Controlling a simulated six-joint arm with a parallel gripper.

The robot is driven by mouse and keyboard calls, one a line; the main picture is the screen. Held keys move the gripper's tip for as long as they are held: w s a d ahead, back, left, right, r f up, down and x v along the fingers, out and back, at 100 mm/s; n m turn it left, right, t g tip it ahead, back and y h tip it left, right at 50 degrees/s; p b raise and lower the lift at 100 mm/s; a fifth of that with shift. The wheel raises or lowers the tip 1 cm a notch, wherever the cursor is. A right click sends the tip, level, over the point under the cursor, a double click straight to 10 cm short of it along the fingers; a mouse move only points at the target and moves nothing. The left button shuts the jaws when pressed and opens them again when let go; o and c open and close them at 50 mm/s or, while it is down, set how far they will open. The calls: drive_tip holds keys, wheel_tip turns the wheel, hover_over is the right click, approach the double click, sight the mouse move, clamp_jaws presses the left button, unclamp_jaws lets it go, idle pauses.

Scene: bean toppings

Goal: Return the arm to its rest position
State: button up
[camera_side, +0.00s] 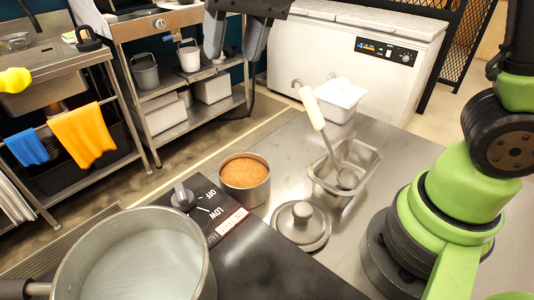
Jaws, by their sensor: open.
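My gripper (235,38) is at the top middle of the side view, high above the counter. Its two dark fingers point down and stand apart with nothing between them. A ladle with a white handle (312,107) rests in a metal pan (359,155) below and to the right of my gripper. Its bowl is down in the pan and its handle leans up to the left. A metal pot of brown beans (245,180) stands uncovered on the counter. The upper part of my gripper is cut off by the frame's top edge.
A round metal lid (301,226) lies beside the bean pot. A white lidded container (340,98) stands behind the pan. A large pot of pale liquid (135,262) is at the front left, by a control panel (213,213). A white freezer (345,50) stands behind the counter.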

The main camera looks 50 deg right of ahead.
drive_tip(key=s+d+r+t, duration=0.1)
drive_tip(key=s+d+t, duration=0.3)
drive_tip(key=s+d, duration=0.4)
drive_tip(key=s, duration=0.7)
drive_tip(key=shift+t, duration=0.3)
